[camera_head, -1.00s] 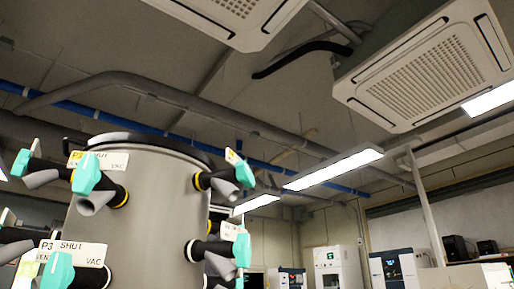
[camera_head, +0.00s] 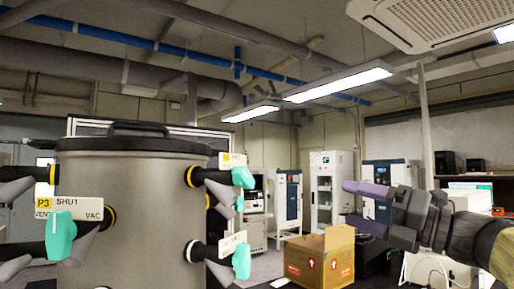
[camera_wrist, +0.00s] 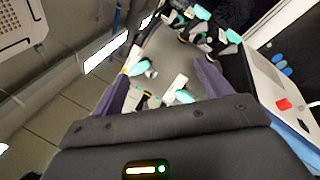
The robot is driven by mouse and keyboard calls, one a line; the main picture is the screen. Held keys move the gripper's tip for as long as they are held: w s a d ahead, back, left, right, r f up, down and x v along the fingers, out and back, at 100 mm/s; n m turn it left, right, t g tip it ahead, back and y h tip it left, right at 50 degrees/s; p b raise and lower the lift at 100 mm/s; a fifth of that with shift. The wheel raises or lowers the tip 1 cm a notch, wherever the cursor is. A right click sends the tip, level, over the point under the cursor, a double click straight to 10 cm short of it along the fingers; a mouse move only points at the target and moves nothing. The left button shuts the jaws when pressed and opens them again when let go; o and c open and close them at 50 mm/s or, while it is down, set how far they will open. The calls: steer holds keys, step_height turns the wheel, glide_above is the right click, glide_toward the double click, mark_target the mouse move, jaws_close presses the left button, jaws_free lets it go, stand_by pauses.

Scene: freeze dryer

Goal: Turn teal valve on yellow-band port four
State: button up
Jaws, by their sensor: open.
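The grey drum (camera_head: 135,190) of the freeze dryer stands at the left with several teal-handled valves. One teal valve (camera_head: 60,236) hangs below a label reading P3, SHUT, VENT and VAC. In the wrist view, the valves show between and beyond my fingers (camera_wrist: 160,85).
A cardboard box (camera_head: 310,258) stands on the floor beyond, between drum and gripper. White cabinets (camera_head: 335,190) and other equipment line the back wall. The air between the drum's right side and my gripper looks clear.

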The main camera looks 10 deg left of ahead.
steer(key=s+a+r+n+g+h+p, duration=0.1)
steer(key=s+r+n+g+p, duration=0.2)
steer(key=s+r+n+g, duration=0.1)
steer(key=shift+s+r+n+g, duration=0.4)
steer(key=shift+s+r+n, duration=0.15)
steer(key=shift+s+n, duration=0.35)
steer(key=shift+w, duration=0.1)
steer(key=p, duration=0.5)
glide_toward(249, 179)
steer(key=a, duration=0.2)
steer(key=w+a, duration=0.1)
steer(key=a, duration=0.5)
steer(key=shift+w+a+r, duration=0.15)
steer(key=shift+a, duration=0.1)
steer(key=c, duration=1)
